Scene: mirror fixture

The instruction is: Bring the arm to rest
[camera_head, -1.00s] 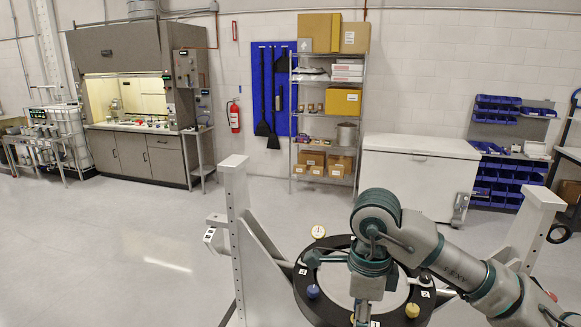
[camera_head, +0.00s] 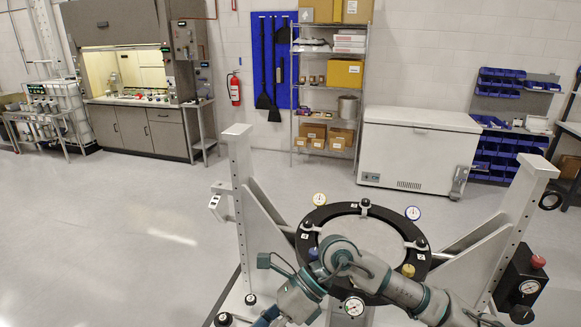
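My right arm (camera_head: 400,288) comes in from the lower right. It bends at a teal and grey joint (camera_head: 340,253) over the near side of the mirror fixture's black ring (camera_head: 318,217). From there its wrist (camera_head: 300,293) slants down to the lower left. The fingers of my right gripper are not visible; the wrist runs out at the bottom edge. The ring surrounds a pale round disc (camera_head: 365,235), partly covered by the arm. My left arm and gripper are not in view.
White uprights stand left (camera_head: 240,190) and right (camera_head: 522,215) of the ring. Dials (camera_head: 319,199) (camera_head: 413,213) (camera_head: 354,306), a blue knob (camera_head: 313,254) and a yellow knob (camera_head: 407,270) surround it. A black box with a gauge (camera_head: 520,280) is at right. The floor at left (camera_head: 110,240) is clear.

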